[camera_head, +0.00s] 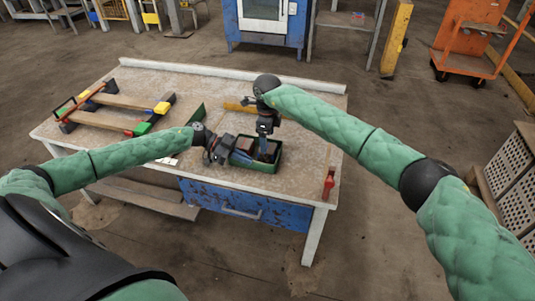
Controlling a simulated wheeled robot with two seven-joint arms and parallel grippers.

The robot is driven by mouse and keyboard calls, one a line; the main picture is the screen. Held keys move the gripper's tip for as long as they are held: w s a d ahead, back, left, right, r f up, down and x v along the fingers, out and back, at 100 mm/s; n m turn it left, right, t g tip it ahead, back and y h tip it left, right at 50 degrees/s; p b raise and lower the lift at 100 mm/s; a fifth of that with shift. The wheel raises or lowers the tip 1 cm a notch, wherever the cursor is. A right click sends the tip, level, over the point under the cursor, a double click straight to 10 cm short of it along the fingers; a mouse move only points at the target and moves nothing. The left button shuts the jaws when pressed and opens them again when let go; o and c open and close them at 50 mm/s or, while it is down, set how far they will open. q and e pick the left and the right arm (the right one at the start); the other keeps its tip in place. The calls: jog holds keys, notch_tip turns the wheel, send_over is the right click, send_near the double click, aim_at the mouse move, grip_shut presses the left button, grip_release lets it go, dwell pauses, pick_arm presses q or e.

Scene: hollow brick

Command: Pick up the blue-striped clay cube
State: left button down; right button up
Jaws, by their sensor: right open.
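A small green tray (262,168) stands near the front edge of the workbench. Something bluish and something brownish show inside it, too small and too covered by my grippers to name. I cannot make out the blue-striped clay cube for sure. My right gripper (264,148) points down over the tray from behind and is open. My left gripper (232,156) reaches in at the tray's left side, lower in the picture; whether its jaws are open or shut is too small to tell.
The workbench (312,118) has a raised back edge. A wooden rack with coloured blocks (122,108) lies at its left. A yellow strip (238,107) lies behind the tray, and a red object (329,184) is at the right front edge. The bench's right part is mostly clear.

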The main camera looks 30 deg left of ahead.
aim_at(268, 147)
notch_tip(268, 147, down, 4)
jog(key=shift+w+f, duration=0.1)
jog(key=shift+f, duration=0.05)
jog(key=c, duration=1.1)
notch_tip(268, 147, up, 10)
jog(key=shift+r, duration=0.1)
pick_arm(q)
jog(key=c, duration=1.6)
grip_release()
jog(key=shift+a, duration=0.1)
